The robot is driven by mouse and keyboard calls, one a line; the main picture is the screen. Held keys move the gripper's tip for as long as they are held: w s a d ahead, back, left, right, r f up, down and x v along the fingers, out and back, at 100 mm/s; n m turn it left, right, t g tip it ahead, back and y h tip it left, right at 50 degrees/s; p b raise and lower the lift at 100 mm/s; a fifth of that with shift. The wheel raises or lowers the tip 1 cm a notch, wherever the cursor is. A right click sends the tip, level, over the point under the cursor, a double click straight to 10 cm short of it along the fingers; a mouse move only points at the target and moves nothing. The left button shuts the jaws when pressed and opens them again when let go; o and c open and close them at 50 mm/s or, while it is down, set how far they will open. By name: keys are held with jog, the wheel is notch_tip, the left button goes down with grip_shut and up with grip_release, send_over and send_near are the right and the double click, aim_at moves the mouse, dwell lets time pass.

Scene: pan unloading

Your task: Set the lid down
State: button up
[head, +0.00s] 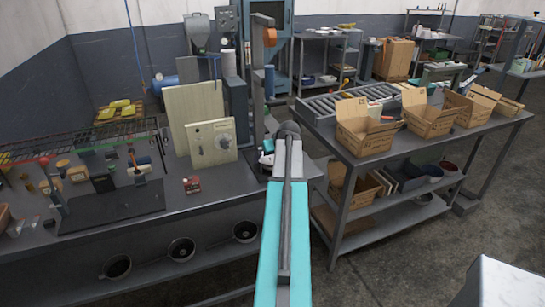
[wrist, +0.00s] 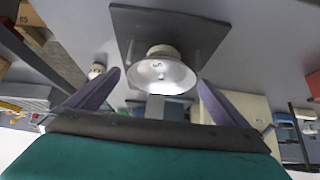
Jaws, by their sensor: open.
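In the wrist view, a shiny silver round thing (wrist: 160,76), which looks like the lid, shows between the tips of my gripper (wrist: 158,78). The two fingers are spread wide, one on each side of it, with no clear grip. Behind the lid is a dark grey square plate (wrist: 190,25). I cannot tell whether the lid rests on that plate or on something over it. In the head view my teal arm reaches forward from the bottom middle and hides my fingers; the lid cannot be made out clearly there.
A grey bench (head: 235,180) at left carries a dark board (head: 110,205), small tools and an upright cream panel with a dial (head: 211,143). At right, a table (head: 345,155) holds several open cardboard boxes (head: 365,128). Bare floor (head: 380,265) lies in front of it.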

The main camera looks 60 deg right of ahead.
jog(key=b+v, duration=0.3)
jog(key=v, duration=0.9)
jog(key=shift+s+f, duration=0.1)
jog(key=shift+s, duration=0.1)
dwell(0.8)
